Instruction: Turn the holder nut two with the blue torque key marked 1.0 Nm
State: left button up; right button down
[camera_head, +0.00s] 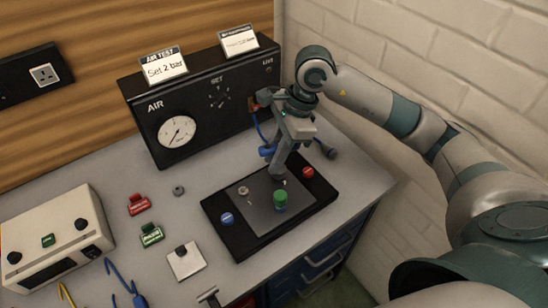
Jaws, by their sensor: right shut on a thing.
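The holder is a black base (238,245) with a grey top plate (257,208) on the bench. A green cylinder (280,201) stands on the plate, and a small metal nut (243,190) shows to its left. My right gripper (279,174) points down over the back of the plate. It is shut on what seems to be the blue torque key (267,151), mostly hidden by the fingers; its 1.0 Nm marking cannot be read. I cannot tell whether its tip touches a nut. The nuts' numbers cannot be read. My left gripper is out of view.
A blue button (227,218) and a red button (307,172) sit on the base. Behind stands the black AIR box (204,128) with a gauge. Red (138,204) and green (151,234) blocks, a white block (186,262) and a beige instrument (48,240) lie left. The wall is close right.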

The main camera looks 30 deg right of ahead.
jog(key=shift+s+f+m, duration=0.1)
jog(key=shift+s+m, duration=0.05)
jog(key=shift+m, duration=0.15)
jog(key=m+t+b, duration=0.1)
jog(key=m, duration=0.1)
jog(key=shift+f+m+h, duration=0.1)
jog(key=shift+m+h, duration=0.2)
jog(key=shift+m, duration=1)
jog(key=shift+t, duration=0.3)
jog(key=m, duration=0.2)
jog(key=shift+m+t+h+b, duration=0.3)
jog(key=shift+m+h+b, duration=0.05)
jog(key=shift+m+h, duration=0.05)
jog(key=shift+b, duration=0.4)
jog(key=shift+n, duration=0.3)
jog(key=shift+r, duration=0.2)
